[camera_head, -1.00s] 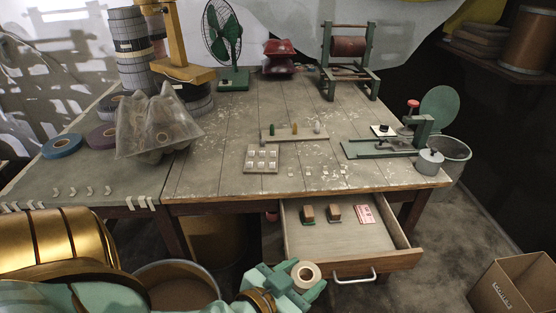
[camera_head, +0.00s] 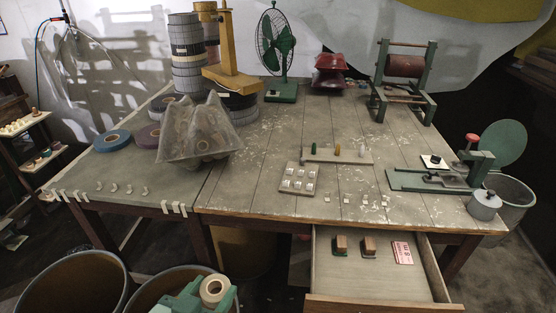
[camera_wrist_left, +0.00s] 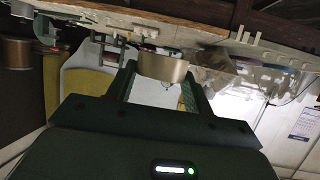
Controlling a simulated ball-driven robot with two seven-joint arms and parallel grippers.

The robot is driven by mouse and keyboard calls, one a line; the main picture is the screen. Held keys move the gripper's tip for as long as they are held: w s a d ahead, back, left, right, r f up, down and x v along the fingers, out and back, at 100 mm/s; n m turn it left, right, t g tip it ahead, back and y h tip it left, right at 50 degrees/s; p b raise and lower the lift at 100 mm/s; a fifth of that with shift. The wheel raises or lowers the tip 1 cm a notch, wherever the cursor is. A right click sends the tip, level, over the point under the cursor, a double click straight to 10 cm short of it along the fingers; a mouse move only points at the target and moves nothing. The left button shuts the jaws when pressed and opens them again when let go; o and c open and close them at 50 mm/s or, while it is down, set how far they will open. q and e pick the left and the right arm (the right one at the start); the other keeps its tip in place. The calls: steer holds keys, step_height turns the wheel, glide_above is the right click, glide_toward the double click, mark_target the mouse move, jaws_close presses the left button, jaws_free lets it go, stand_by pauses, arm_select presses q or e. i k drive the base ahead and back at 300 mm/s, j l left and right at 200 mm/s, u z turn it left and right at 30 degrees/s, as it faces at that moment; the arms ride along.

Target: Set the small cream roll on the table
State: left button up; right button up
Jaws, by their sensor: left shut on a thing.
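The small cream roll (camera_head: 214,290) is a ring of tape with a pale core. My left gripper (camera_head: 206,297) is shut on it, low at the bottom edge of the head view, in front of the table and left of the open drawer. In the left wrist view the roll (camera_wrist_left: 162,67) sits between the two fingers, its tan side showing. The wooden table (camera_head: 240,190) is behind and above the gripper in the picture, and the roll is apart from it. My right gripper is not in view.
An open drawer (camera_head: 385,279) juts from the table front, right of the gripper. Bins (camera_head: 75,285) stand below. Bare boards lie between bag and tray.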

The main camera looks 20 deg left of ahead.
mark_target(363, 183)
steer(key=i+l+u, duration=0.25)
steer(key=l, duration=0.35)
steer(key=i+l+u, duration=0.15)
steer(key=l+u, duration=0.15)
steer(key=l, duration=0.3)
steer(key=i+l+u, duration=0.1)
steer(key=l+u, duration=0.15)
steer(key=l, duration=0.4)
steer(key=l+u, duration=0.25)
steer(key=l, duration=0.4)
